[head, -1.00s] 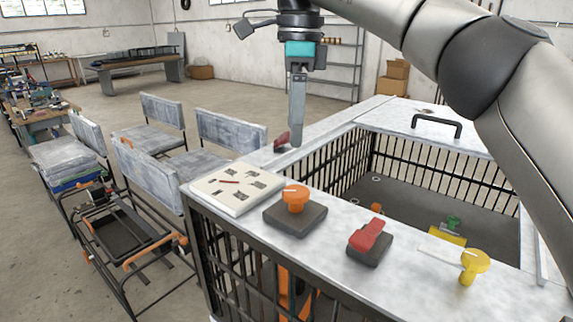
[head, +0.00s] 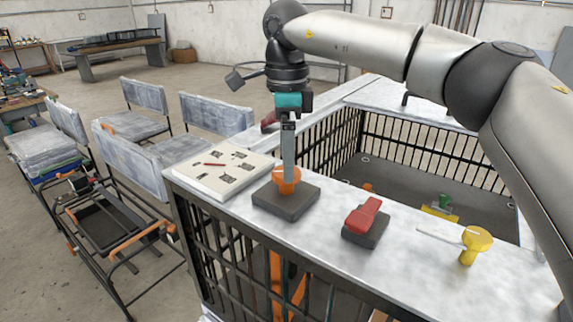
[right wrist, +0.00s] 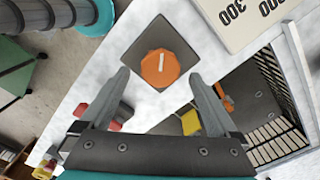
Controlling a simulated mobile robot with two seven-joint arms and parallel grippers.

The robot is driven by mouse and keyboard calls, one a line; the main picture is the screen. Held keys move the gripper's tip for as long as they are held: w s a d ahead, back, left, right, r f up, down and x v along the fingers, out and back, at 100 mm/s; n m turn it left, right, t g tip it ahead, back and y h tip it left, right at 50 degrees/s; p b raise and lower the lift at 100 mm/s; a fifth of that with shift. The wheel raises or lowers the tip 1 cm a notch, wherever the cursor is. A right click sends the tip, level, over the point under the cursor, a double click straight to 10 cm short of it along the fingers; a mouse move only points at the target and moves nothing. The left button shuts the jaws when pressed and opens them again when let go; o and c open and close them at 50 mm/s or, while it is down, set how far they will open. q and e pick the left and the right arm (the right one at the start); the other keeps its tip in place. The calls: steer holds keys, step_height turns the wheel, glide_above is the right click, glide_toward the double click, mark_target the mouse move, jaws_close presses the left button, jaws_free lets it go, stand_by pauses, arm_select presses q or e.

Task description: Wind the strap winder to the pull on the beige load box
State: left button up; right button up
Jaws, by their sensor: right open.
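A round orange knob (head: 284,178) with a white line stands on a dark square base (head: 285,200) on the white counter; it looks like the strap winder. The knob (right wrist: 160,68) also shows in the right wrist view. The beige box (head: 222,168), flat with dark markings and a red pointer, lies left of it. Part of the box (right wrist: 236,22) shows printed figures, "300" among them. My right gripper (head: 288,170) is above the knob, pointing down. In the right wrist view the gripper (right wrist: 160,76) is open, its fingertips apart on either side of the knob. My left gripper is not seen.
A red lever (head: 364,214) on a dark base and a yellow knob (head: 476,240) stand to the right on the counter. The counter (head: 430,275) rims a barred pit (head: 430,170). Chairs (head: 135,160) and a metal frame stand at the left.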

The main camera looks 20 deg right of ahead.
steer(key=shift+f, duration=1)
steer(key=c, duration=1.4)
